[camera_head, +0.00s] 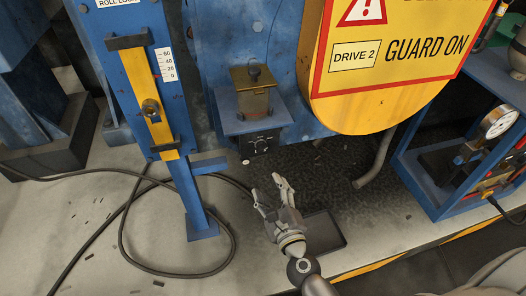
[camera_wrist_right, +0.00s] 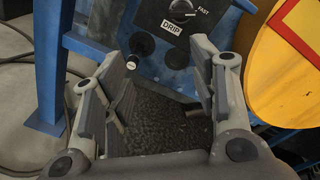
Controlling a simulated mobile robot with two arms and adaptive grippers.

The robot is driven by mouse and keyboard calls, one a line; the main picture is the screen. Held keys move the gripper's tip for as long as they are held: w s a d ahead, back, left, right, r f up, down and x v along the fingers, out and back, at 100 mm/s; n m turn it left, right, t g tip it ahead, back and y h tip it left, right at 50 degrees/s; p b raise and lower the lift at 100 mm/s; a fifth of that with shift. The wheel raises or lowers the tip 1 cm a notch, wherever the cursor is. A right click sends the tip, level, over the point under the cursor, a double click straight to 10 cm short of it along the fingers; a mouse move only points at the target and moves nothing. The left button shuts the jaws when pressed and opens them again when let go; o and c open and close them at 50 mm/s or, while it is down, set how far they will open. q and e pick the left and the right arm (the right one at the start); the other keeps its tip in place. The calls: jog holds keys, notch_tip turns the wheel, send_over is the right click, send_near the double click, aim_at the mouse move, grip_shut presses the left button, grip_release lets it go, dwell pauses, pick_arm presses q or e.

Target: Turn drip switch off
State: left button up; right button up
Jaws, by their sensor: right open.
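The drip control box is a small black panel (camera_head: 261,143) under a blue shelf in the head view. In the right wrist view it carries a "DRIP" label (camera_wrist_right: 172,27) and a round knob (camera_wrist_right: 181,9) marked "FAST". Below the label is a small lever with a white tip (camera_wrist_right: 130,62), partly beside my left-hand finger in the picture. It also shows in the head view as a white tip (camera_head: 245,161). My right gripper (camera_head: 268,188) is open and empty, below and in front of the box, fingers pointing up toward it. My left gripper is not in view.
A blue post with a yellow gauge strip (camera_head: 138,80) stands to the left. A yellow guard (camera_head: 350,110) hangs to the right. A dark tray (camera_head: 323,233) lies beside my right gripper, and a black cable (camera_head: 120,215) loops across the floor.

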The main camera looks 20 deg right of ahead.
aim_at(263, 150)
jog(key=w+r, duration=0.1)
jog(key=w, duration=0.2)
jog(key=w+r+m+p, duration=0.1)
jog(key=w, duration=0.2)
jog(key=w+d+r+m, duration=0.1)
jog(key=w, duration=0.2)
jog(key=shift+w+r+t+h+p, duration=0.1)
jog(key=shift+r+t+h+p, duration=0.2)
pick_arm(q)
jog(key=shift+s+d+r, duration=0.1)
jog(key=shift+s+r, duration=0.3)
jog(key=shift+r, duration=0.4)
pick_arm(e)
jog(key=shift+w, duration=0.85)
jog(key=c, duration=1)
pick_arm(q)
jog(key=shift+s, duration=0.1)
